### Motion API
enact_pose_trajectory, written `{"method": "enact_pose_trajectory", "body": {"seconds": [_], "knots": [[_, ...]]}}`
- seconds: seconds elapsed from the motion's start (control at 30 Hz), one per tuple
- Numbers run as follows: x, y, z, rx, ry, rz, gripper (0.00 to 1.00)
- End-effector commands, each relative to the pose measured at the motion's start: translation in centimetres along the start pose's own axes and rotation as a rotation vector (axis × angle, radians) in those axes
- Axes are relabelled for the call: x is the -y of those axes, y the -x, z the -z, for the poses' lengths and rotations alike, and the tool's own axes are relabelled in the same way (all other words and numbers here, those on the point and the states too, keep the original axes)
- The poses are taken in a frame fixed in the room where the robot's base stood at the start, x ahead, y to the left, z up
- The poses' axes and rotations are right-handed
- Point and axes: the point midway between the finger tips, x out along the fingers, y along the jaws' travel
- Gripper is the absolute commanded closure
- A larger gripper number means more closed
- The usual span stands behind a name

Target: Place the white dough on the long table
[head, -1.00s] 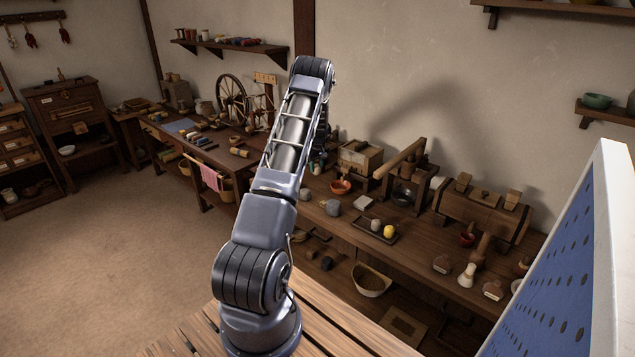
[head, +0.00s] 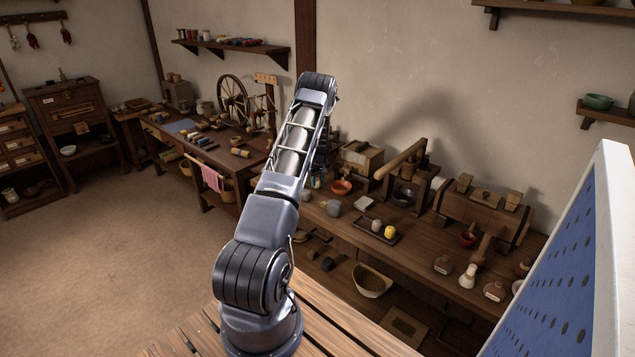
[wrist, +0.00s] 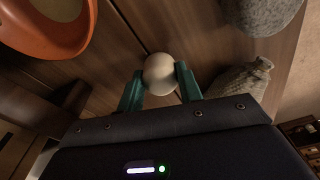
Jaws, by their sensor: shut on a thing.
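The white dough (wrist: 160,74), a pale round ball, sits between the two teal fingers of my gripper (wrist: 159,84) in the wrist view. The fingers are shut on it. Wooden planks of the long table (wrist: 205,42) show behind it; I cannot tell whether the dough touches them. In the head view the long table (head: 425,262) runs along the wall at right. There my arm hides the gripper and the dough.
An orange bowl (wrist: 48,28) is left of the dough, a grey stone (wrist: 262,12) and a grey sack (wrist: 238,85) right. The bowl (head: 341,187) and stone (head: 334,208) also show in the head view. A tray (head: 362,236) holds a white and a yellow ball.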

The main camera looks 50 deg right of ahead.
Motion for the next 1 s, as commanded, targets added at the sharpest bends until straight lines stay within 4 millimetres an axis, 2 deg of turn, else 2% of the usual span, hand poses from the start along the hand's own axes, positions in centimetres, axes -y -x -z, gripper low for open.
{"method": "enact_pose_trajectory", "body": {"seconds": [0.1, 0.13, 0.23, 0.53, 0.67, 0.77, 1.0], "knots": [[0.0, -0.3, 0.0, 0.0, 0.0, 0.0, 0.88], [0.0, -0.3, -0.1, 0.0, 0.0, 0.0, 0.63], [0.0, -0.3, -0.1, 0.0, 0.0, 0.0, 0.43], [0.0, -0.2, 0.0, 0.0, 0.0, 0.0, 0.43], [0.0, 0.7, 0.0, 0.0, 0.0, 0.0, 0.43], [0.0, 2.0, 0.0, 0.0, 0.0, 0.0, 0.43], [0.0, 6.8, 0.1, -0.002, -0.001, -0.002, 0.43]]}}
